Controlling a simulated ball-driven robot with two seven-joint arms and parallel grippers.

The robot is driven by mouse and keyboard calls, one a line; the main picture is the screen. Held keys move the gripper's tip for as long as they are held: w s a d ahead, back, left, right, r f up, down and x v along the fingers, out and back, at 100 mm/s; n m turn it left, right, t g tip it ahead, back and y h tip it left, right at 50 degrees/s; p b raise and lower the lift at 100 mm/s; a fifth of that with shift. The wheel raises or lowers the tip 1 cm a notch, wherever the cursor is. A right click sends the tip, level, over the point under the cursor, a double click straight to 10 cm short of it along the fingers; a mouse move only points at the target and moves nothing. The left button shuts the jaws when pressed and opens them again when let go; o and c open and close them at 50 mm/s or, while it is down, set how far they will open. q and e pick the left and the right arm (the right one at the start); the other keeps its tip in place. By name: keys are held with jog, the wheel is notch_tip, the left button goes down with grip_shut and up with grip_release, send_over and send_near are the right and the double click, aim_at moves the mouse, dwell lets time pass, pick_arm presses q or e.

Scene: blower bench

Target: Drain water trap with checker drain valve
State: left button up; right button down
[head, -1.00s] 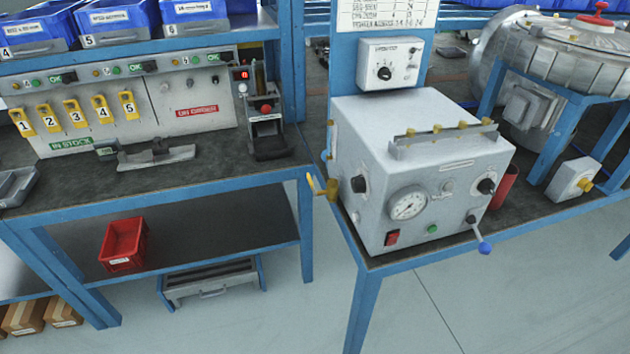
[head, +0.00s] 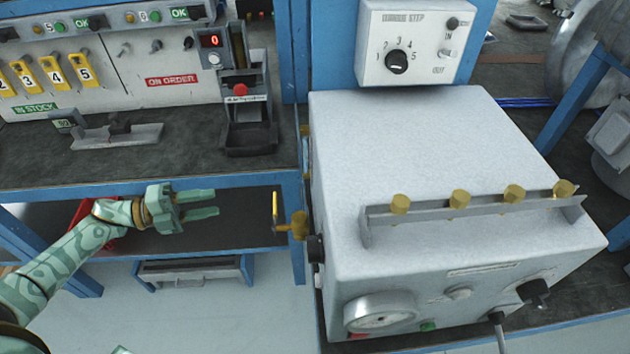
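The checker is a large grey box (head: 430,150) on the right bench. Its brass drain valve (head: 298,224) sticks out from the box's left side, with a thin yellow lever (head: 275,208) standing roughly upright. No water trap can be made out separately. A round pressure gauge (head: 380,316) is on the box's front. My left gripper (head: 216,203) is left of the valve, its two fingers pointing right toward the lever. The fingers are apart with nothing between them, and a clear gap separates them from the lever. My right gripper is not in view.
Brass knobs (head: 459,199) line a metal rail on the box. A dial unit (head: 414,45) hangs behind it. The left bench's blue front edge (head: 250,183) runs just above my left gripper. A red bin (head: 80,212) on the lower shelf is partly behind my arm.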

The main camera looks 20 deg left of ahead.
aim_at(275, 205)
pick_arm(q)
jog(key=w+d+m+g+h, duration=0.1)
jog(key=w+d, duration=0.1)
jog(key=d, duration=0.6)
jog(key=w+d+r+m+g+h, duration=0.1)
jog(key=w+d, duration=0.2)
jog(key=d, duration=0.5)
jog(key=shift+d+r, duration=0.3)
jog(key=shift+d, duration=0.1)
grip_shut()
